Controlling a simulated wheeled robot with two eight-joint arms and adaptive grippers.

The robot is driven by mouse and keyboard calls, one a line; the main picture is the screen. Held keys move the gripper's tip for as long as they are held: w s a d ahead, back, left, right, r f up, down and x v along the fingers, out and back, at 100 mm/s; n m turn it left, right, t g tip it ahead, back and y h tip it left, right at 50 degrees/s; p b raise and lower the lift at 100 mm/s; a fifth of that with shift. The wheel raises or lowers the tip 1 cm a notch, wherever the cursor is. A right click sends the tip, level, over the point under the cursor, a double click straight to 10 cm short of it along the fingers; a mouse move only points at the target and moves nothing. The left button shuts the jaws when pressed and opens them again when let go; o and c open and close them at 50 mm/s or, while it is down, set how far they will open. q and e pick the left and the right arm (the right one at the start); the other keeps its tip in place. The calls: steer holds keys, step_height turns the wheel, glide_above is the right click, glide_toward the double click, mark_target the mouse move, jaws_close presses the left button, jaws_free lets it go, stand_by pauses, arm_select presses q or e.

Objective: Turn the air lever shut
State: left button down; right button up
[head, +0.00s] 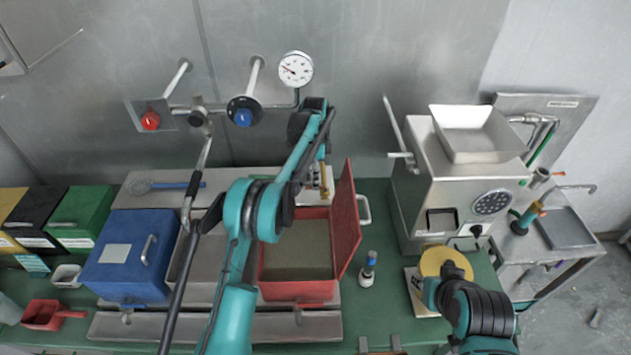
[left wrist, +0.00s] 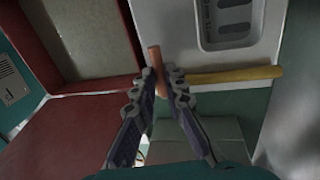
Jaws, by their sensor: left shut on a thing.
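My left arm reaches up in the head view and its wrist bends down behind the red box. The left gripper (left wrist: 162,85) shows clearly in the left wrist view, its fingers closed around a short copper-brown bar (left wrist: 155,60). I take this bar for the air lever, though its mounting is hidden. A yellow bar (left wrist: 235,75) lies crosswise just right of the fingertips. In the head view, a brass-yellow piece (head: 323,180) shows beside my left wrist. My right arm is at the lower right by a yellow round lid (head: 445,261); its fingers are not clear.
The open red box (head: 300,291) and its raised lid (head: 346,215) stand close to my left arm. A blue box (head: 125,262) is to the left. The grinder (head: 462,180) stands at right. Pipes with a gauge (head: 295,69) and a blue knob (head: 243,117) are on the wall.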

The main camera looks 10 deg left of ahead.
arm_select(q)
steer(key=c, duration=1.6)
jaws_free()
